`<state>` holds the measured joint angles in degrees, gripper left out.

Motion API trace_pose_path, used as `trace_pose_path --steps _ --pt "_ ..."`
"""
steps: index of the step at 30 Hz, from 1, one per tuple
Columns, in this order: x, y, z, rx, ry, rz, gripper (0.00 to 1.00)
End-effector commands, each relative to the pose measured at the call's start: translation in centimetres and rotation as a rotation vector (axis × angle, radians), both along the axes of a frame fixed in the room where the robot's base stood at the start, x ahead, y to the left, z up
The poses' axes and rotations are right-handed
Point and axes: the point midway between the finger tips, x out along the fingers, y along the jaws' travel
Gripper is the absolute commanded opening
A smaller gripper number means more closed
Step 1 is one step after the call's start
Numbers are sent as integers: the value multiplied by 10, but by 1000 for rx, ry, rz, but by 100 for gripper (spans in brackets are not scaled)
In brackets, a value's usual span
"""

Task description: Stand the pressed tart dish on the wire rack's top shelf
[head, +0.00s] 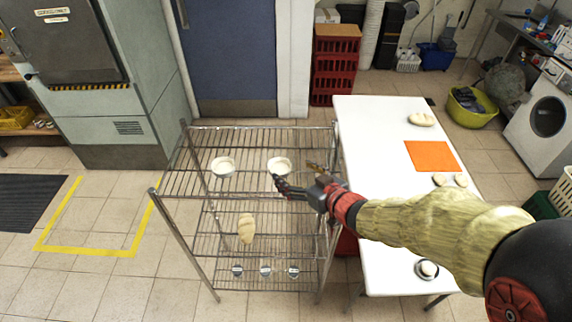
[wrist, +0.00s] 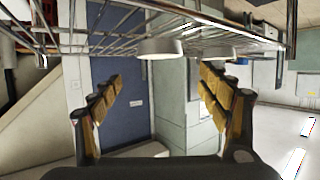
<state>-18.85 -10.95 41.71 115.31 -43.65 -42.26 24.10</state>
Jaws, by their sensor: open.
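The wire rack (head: 250,130) stands left of the white table. Two shallow white dishes stand upright on its top shelf, one at left (head: 223,167) and one at right (head: 279,166). I cannot tell which is the pressed tart dish. My gripper (head: 293,175) is over the shelf's right part, close beside the right dish. In the wrist view, which is upside down, my gripper (wrist: 161,78) has its fingers wide apart with nothing held. The near dish (wrist: 160,48) rests on the wires ahead of the fingers, and the other dish (wrist: 217,52) stands beyond it.
A pale loaf (head: 246,228) lies on the middle shelf and several small jars (head: 265,268) stand below. The white table (head: 375,150) holds an orange mat (head: 430,156), dough pieces (head: 421,119) and a small round dish with dough (head: 428,269). The top shelf's front is clear.

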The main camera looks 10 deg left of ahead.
Motion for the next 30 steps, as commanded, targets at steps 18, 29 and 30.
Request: trace_pose_path --steps 18,29,30 --pt "-16 -31 16 -14 -4 -25 76" --pt "-16 -215 94 -262 102 -546 76" --pt "-29 -237 101 -281 143 -604 76"
